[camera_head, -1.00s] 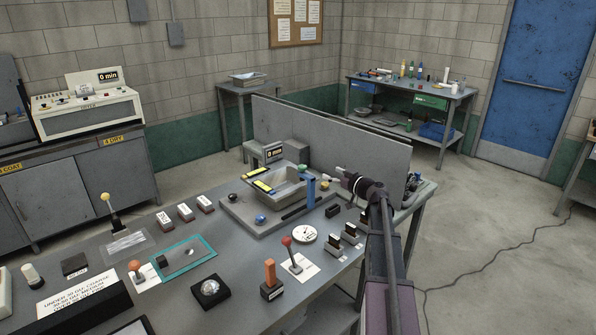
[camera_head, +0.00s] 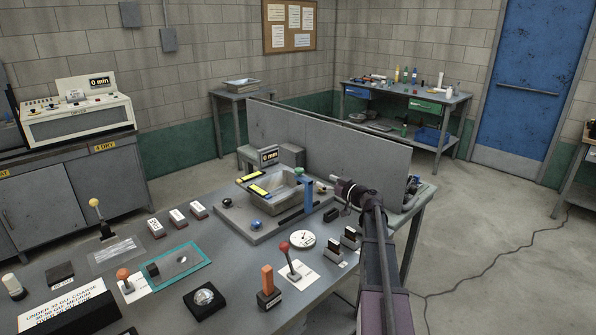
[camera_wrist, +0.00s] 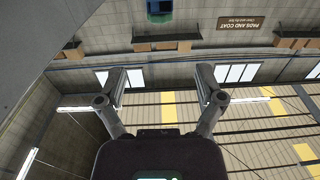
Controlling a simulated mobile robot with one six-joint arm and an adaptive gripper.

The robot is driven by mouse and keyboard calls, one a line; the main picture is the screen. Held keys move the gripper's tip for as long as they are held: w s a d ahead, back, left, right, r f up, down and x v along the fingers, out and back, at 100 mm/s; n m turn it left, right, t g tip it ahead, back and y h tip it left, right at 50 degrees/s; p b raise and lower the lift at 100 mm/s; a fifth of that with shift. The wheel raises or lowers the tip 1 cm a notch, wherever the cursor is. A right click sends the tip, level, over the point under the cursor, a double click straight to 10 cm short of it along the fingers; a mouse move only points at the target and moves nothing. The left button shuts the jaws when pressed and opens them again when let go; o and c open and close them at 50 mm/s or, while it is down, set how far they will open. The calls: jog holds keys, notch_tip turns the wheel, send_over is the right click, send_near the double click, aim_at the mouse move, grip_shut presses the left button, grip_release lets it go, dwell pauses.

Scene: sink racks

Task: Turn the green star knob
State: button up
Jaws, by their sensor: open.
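A small green knob (camera_head: 299,172) sits on top of an upright blue post (camera_head: 301,186) at the right side of the grey sink (camera_head: 270,191). Its star shape is too small to make out. My gripper (camera_head: 326,188) is just right of the post and slightly lower in the head view, with no clear contact. In the wrist view my gripper (camera_wrist: 162,78) has its two fingers spread wide with nothing between them. The knob does not show in the wrist view.
A grey panel (camera_head: 330,140) stands behind the sink. A white round dial (camera_head: 302,239), a red-ball lever (camera_head: 285,247) and an orange-handled block (camera_head: 267,282) are on the near bench. A blue knob (camera_head: 255,225) sits on the sink's front ledge.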

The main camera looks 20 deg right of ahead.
aim_at(303, 171)
jog(key=x, duration=1.3)
jog(key=shift+w+a, duration=0.15)
jog(key=shift+w, duration=0.1)
jog(key=c, duration=1.2)
